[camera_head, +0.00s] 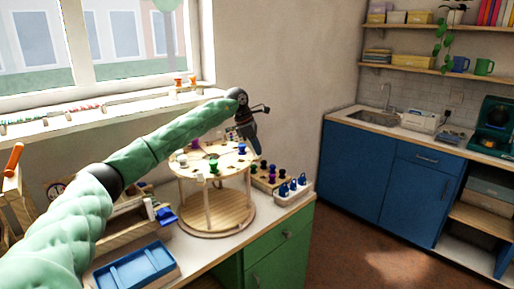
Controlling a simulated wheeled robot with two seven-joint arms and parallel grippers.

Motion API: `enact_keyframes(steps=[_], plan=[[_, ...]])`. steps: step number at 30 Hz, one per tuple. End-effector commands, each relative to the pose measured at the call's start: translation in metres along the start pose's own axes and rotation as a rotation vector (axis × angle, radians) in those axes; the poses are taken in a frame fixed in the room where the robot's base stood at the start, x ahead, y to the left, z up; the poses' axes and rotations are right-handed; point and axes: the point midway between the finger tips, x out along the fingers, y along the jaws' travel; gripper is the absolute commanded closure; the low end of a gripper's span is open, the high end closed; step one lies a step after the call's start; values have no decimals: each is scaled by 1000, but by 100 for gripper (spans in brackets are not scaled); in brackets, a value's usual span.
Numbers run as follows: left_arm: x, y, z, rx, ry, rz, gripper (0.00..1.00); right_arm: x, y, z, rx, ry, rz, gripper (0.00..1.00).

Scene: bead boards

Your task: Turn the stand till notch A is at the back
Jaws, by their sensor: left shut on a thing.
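The round wooden stand (228,164) has a light top disc on posts above a round base (217,212), on the counter by the window. Its top carries a green bead (213,167), a purple bead (194,144), a blue bead (242,148) and some pale ones. Dark openings show in the disc, but no letter is readable, so I cannot tell which notch is A. My left gripper (246,139) reaches over from behind and points down at the disc's back right rim. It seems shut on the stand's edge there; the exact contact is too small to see. My right gripper is out of view.
A wooden bead board (268,178) and a white tray (293,195) with blue pieces stand right of the stand. A blue tray (133,268) and wooden boxes lie at the front left. The green counter's edge (275,228) is close on the right.

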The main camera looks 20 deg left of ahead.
Motion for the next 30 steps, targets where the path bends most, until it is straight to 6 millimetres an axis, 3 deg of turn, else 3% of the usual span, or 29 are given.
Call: enact_keyframes(steps=[13, 14, 17, 26, 30], plan=[[-1, 0, 0, 3, 0, 0, 100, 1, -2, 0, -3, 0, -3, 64], [-1, 0, 0, 3, 0, 0, 77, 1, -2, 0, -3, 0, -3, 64], [-1, 0, 0, 3, 0, 0, 59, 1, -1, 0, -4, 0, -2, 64], [-2, 0, 0, 4, 0, -1, 59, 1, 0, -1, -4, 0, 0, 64], [-12, 0, -1, 3, -1, 1, 59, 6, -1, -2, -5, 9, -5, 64]])
